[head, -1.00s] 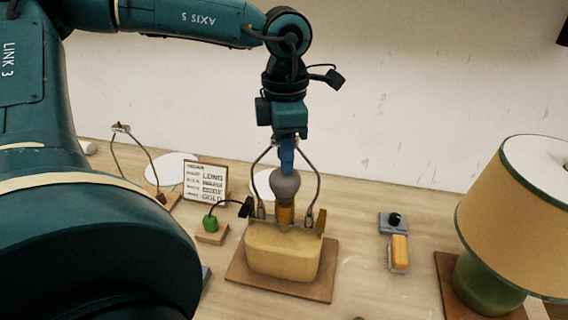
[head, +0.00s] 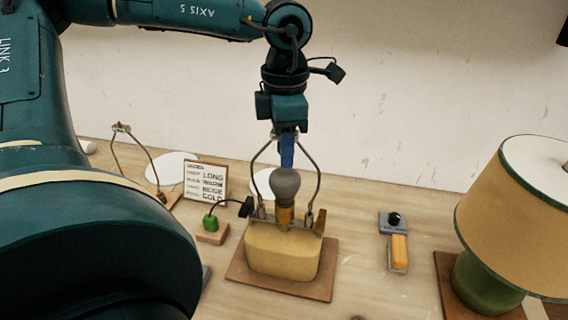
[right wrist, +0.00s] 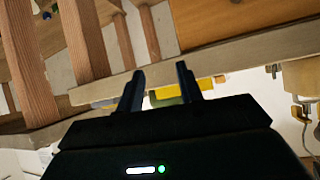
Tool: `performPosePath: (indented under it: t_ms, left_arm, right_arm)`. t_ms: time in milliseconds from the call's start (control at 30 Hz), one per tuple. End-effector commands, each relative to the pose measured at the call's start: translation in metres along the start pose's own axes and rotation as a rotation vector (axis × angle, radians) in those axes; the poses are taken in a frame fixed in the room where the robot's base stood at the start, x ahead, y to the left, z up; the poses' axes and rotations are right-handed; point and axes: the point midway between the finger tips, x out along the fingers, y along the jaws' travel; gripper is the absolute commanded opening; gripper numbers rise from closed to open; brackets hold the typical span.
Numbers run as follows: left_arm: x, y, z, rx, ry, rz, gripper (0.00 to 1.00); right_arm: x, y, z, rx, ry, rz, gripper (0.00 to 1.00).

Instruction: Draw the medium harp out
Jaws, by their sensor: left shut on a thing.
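A wire harp (head: 318,180) stands upright around a grey bulb (head: 285,186) on a cream lamp base (head: 283,253). Its lower ends are close to the saddle on top of the base; I cannot tell whether they still touch it. My left gripper (head: 287,160) points down, shut on the top of the harp, just above the bulb. The fingers hide part of the harp's top. My right gripper (right wrist: 160,86) shows only in the right wrist view, with its fingers apart and nothing between them.
Another harp (head: 117,152) stands at the left. A grey device with a black knob (head: 394,220), an orange piece (head: 399,250) and a shaded lamp (head: 520,210) are at the right.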

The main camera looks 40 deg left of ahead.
Motion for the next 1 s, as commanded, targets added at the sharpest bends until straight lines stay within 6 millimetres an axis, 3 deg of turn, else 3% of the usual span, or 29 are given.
performPosePath:
  t_ms: [1000]
  left_arm:
    - [-0.046, 0.000, 0.000, -0.002, -0.001, 0.002, 0.00]
  right_arm:
    - [-0.013, -0.001, -0.022, -0.001, 0.002, 0.000, 0.36]
